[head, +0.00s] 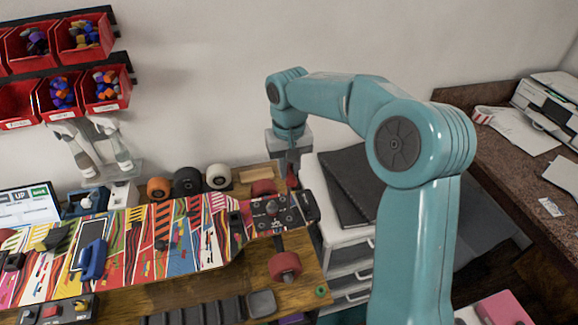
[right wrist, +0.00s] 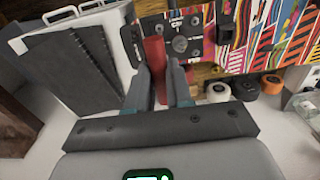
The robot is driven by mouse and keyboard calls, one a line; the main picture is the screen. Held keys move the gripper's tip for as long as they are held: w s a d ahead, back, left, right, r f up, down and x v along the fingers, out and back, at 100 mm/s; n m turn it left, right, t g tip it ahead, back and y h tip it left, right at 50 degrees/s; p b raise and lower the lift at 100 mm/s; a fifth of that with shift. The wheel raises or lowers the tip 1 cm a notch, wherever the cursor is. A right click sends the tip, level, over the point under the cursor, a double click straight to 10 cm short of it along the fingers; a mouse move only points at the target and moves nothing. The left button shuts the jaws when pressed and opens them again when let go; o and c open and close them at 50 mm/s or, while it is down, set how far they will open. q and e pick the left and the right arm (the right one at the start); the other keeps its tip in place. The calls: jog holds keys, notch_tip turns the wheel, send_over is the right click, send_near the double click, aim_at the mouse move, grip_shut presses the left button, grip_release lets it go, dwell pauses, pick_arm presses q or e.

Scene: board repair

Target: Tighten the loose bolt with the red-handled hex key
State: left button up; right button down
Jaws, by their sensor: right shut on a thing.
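The red-handled hex key (right wrist: 154,55) is between the two fingers of my right gripper (right wrist: 160,88) in the right wrist view. In the head view its red handle (head: 292,181) shows just below my right gripper (head: 291,168), beside the right end of the board. The key's tip is hidden. The colourful board (head: 180,235) lies across the bench. Its black truck plate (head: 290,213) carries several small bolts, also seen in the right wrist view (right wrist: 184,35). I cannot tell which bolt is loose. My left gripper is not in view.
Red wheels (head: 285,266) sit at the board's truck. Loose wheels (head: 187,182) stand behind the board. A white drawer unit (head: 345,237) with dark folders (head: 345,187) is right of the bench. Red bins (head: 84,38) hang on the wall.

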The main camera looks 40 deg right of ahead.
jog(key=shift+s, duration=0.2)
jog(key=shift+w, duration=0.1)
jog(key=shift+f+b, duration=0.35)
jog(key=shift+f, duration=0.25)
dwell(1.1)
jog(key=shift+f, duration=0.5)
dwell(2.3)
dwell(0.4)
jog(key=m, duration=0.4)
